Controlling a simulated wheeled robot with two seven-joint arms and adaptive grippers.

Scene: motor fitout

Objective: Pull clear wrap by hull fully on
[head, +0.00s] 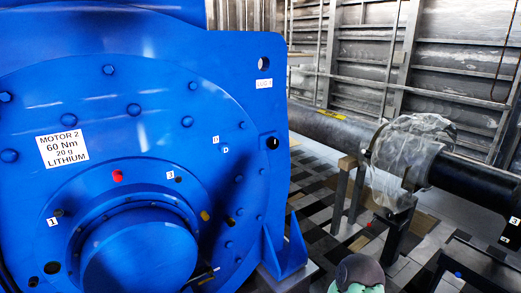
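The clear wrap (408,150) is a crumpled, see-through sheet. It hangs around the long dark shaft (465,176) at the right of the head view, close to the ribbed metal hull wall (455,52). Its lower part drapes down in front of a dark support stand. The shaft shows bare on both sides of the wrap. I cannot tell how the wrap closes at the back of the shaft. Neither of my grippers shows in the head view.
A large blue motor (130,130) with a label (62,149) reading "MOTOR 2 60 Nm" fills the left side. A dark rounded object with mint-green parts (358,273) is at the bottom, partly cut off. Patchwork floor (325,240) shows between motor and stand.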

